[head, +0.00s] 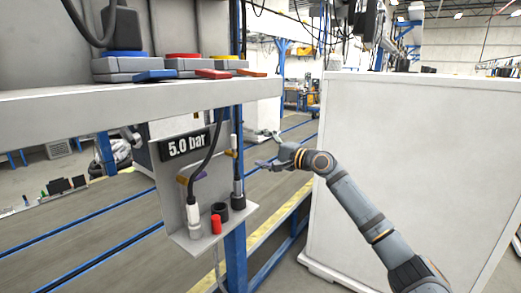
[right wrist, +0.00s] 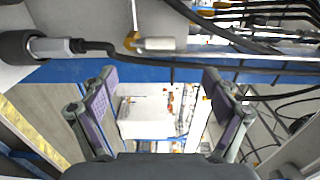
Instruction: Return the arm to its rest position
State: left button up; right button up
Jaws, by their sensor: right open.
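My right gripper (head: 270,150) is in the middle of the head view, on an arm that comes in from the lower right. It is open and empty, held in the air to the right of the charging station's blue post. In the right wrist view its two padded fingers (right wrist: 160,90) stand wide apart with nothing between them. My left gripper is not in either view.
A large white cabinet (head: 430,160) stands close behind my right arm. A grey shelf (head: 150,108) bears several coloured blocks. Below it are a "5.0 bar" display (head: 187,144), a small bracket (head: 215,236) with a red cylinder (head: 216,224), and hanging black cables.

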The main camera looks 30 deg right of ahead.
jog(key=shift+d, duration=0.1)
dwell(0.3)
